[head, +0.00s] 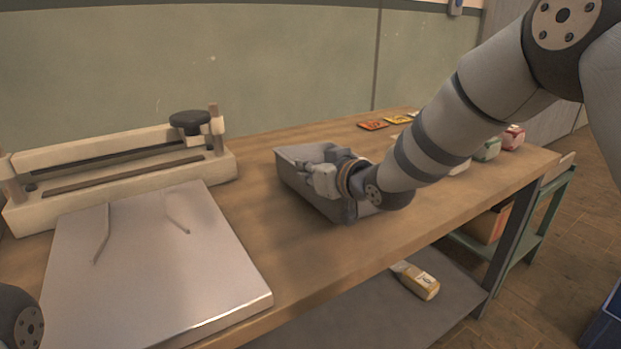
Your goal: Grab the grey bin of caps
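The grey bin (296,155) stands on the wooden table, right of the middle of the view. My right gripper (318,176) is at the bin, over its near right part, with the arm coming in from the upper right. The gripper and wrist cover much of the bin's opening, so I see no caps inside. The fingers are small and partly hidden, and I cannot tell whether they are open or closed on the rim. Of my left arm only a dark joint shows at the lower left corner; its gripper is out of view.
A pale clamp-like device (120,165) with a black knob stands at the back left, behind a flat metal plate (160,262). Small coloured packets (373,125) and boxes (489,149) lie at the far right. A bottle (416,281) lies on the lower shelf. Bare tabletop surrounds the bin.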

